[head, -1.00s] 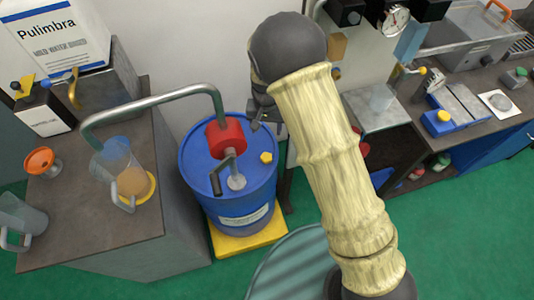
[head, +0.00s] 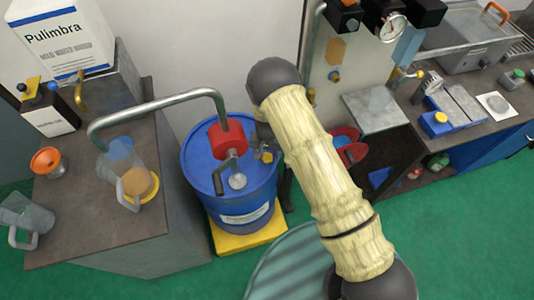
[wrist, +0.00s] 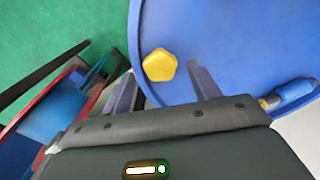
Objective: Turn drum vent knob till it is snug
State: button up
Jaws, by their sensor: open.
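The yellow vent knob (head: 267,157) sits on the right side of the top of the blue drum (head: 213,178). In the wrist view the lobed knob (wrist: 160,65) lies just beyond my fingertips, between their lines. My gripper (wrist: 162,72) is open, with one dark finger on each side and nothing between them. In the head view my gripper (head: 264,146) is right over the knob and partly hidden by my arm. I cannot tell how far above the knob the fingertips are.
A red pump (head: 228,139) with a crank (head: 222,175) and a bent grey pipe (head: 160,102) stands on the drum, left of the knob. The drum stands on a yellow base (head: 250,236). A bench with jugs (head: 100,235) is at left. A red reel (head: 346,146) is at right.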

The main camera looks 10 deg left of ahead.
jog(key=shift+f, duration=1)
jog(key=c, duration=1)
jog(key=shift+o, duration=0.2)
